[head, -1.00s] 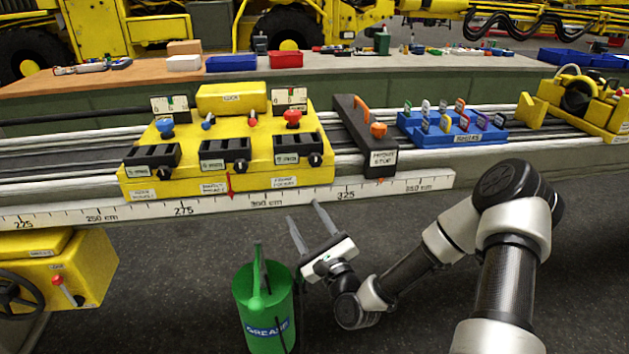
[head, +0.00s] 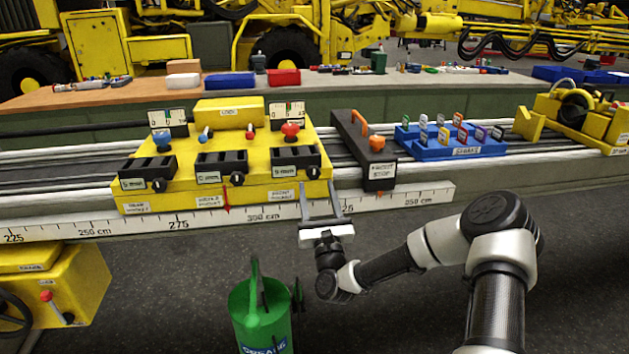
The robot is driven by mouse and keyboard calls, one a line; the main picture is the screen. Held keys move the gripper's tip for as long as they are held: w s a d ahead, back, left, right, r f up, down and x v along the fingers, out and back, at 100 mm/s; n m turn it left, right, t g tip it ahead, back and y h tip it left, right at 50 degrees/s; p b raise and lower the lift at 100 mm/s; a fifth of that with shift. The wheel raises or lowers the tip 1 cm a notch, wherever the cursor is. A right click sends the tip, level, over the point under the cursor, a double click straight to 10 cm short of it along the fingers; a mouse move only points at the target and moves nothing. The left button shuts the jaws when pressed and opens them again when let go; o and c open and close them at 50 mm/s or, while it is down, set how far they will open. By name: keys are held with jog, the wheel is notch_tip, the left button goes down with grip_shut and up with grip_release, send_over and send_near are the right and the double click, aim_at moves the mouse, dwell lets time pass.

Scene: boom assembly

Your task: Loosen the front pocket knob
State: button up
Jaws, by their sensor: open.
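A yellow carriage (head: 222,185) on the rails has several black slotted pockets along its front. Each pocket has a small black knob: left knob (head: 158,185), middle knob (head: 236,178) and right knob (head: 314,173). The labels are too small to read surely, so I cannot confirm which is the front pocket knob. My gripper (head: 319,188) is open, its two fingers pointing up at the carriage's right front corner. In the picture the fingertips lie just below the right knob, one on each side. I see no contact; the depth gap is hard to tell.
A green grease can (head: 260,318) stands below and left of my gripper. A black block with an orange handle (head: 376,143) sits right of the carriage, then a blue tag rack (head: 455,152). A white measuring rail (head: 410,197) runs below the carriage. The floor at right is clear.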

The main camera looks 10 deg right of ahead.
aim_at(314, 176)
jog(key=shift+x, duration=2.4)
jog(key=shift+f, duration=0.1)
jog(key=c, duration=1)
